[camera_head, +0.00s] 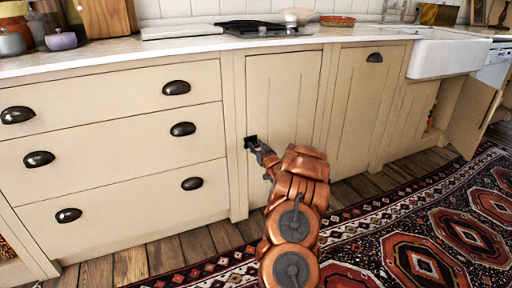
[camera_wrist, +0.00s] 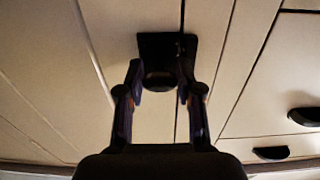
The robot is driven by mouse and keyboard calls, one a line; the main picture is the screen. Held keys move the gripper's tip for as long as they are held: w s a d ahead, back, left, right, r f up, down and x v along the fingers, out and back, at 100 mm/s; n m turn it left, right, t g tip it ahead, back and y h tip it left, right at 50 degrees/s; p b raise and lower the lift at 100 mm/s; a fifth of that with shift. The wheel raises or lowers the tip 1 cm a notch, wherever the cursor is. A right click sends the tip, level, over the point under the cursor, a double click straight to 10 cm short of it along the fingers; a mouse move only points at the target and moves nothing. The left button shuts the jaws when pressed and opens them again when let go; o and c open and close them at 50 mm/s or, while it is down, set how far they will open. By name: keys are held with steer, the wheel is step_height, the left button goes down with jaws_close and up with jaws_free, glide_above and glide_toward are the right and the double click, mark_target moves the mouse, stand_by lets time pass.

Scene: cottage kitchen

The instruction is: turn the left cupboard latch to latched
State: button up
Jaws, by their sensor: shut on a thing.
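The left cupboard latch (camera_head: 250,142) is a small dark fitting at the left edge of a closed cream cupboard door (camera_head: 283,98), next to the drawers. In the wrist view the latch (camera_wrist: 164,46) shows as a dark plate across the door seam, with a rounded dark knob below it. My gripper (camera_head: 259,148) reaches the latch from the front. In the wrist view my gripper (camera_wrist: 160,82) has one finger on each side of the knob and is shut on it. The fingers partly hide the knob, and I cannot tell which way it is turned.
Drawers with dark cup handles (camera_head: 183,129) are on the left. Another cream door (camera_head: 356,105) is right of the latched one. An open cupboard door (camera_head: 472,117) sticks out under the white sink (camera_head: 447,58). A patterned rug (camera_head: 415,225) covers the floor at right.

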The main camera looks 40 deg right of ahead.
steer(key=shift+c, duration=1.3)
steer(key=shift+r+n+p, duration=0.1)
steer(key=shift+n+p, duration=0.2)
steer(key=shift+p, duration=0.1)
steer(key=n+p, duration=0.3)
steer(key=shift+r+n, duration=0.1)
steer(key=shift+n, duration=0.3)
steer(key=n+p, duration=0.4)
steer(key=n, duration=0.1)
steer(key=n+p, duration=0.4)
steer(key=n, duration=0.1)
steer(key=shift+w+a+n, duration=0.1)
steer(key=shift+a+n, duration=0.05)
steer(key=shift+n, duration=0.15)
steer(key=n+p, duration=0.2)
steer(key=p, duration=0.1)
steer(key=shift+f+n, duration=0.2)
steer(key=shift+n, duration=0.2)
